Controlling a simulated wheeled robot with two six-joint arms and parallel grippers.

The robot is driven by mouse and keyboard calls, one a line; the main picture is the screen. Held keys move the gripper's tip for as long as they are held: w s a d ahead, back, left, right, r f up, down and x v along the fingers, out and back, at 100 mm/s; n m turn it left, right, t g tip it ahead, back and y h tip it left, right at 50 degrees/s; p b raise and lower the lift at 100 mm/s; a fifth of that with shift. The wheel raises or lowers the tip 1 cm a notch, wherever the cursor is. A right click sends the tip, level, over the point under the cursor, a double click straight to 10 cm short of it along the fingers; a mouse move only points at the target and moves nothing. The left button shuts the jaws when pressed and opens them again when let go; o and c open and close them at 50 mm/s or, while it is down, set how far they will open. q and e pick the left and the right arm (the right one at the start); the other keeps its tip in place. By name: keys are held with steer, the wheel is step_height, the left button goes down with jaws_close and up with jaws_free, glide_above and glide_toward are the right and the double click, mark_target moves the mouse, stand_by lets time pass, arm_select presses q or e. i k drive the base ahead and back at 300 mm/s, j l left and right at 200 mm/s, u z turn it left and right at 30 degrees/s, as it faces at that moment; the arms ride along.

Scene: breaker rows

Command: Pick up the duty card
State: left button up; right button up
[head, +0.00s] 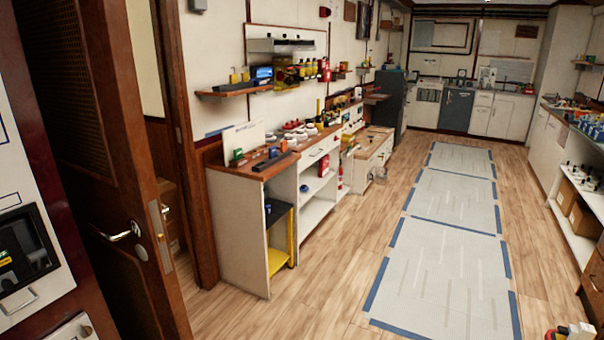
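I cannot make out a duty card for certain. A white card or sheet with small print (243,138) stands upright at the near end of the left wooden counter (262,168); whether it is the duty card I cannot tell. Small green, blue and dark items are on the counter in front of it. Neither of my grippers can be made out in the head view.
An open brown door (125,180) stands at the left. Grey floor mats with blue edges (445,265) run down the aisle. A right-hand counter (580,130) holds many small items. The wood floor (320,290) before the left counter is clear.

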mark_target(238, 152)
steer(key=i+l+z, duration=0.25)
steer(key=i+z, duration=0.15)
steer(key=i, duration=0.4)
steer(key=i+z, duration=0.35)
steer(key=i, duration=0.5)
steer(key=i+j+u, duration=0.15)
steer(key=i+u, duration=0.15)
steer(key=i, duration=0.55)
steer(key=i+u, duration=0.3)
steer(key=i, duration=0.6)
steer(key=i+l, duration=0.15)
steer(key=i, duration=0.5)
steer(key=i+l, duration=0.15)
steer(key=i, duration=0.5)
steer(key=i+u, duration=0.2)
steer(key=u, duration=0.2)
steer(key=i+l+u, duration=0.15)
steer(key=u, duration=0.25)
steer(key=i+l+u, duration=0.15)
steer(key=u, duration=0.25)
steer(key=i+l+u, duration=0.1)
steer(key=l+u, duration=0.15)
steer(key=u, duration=0.15)
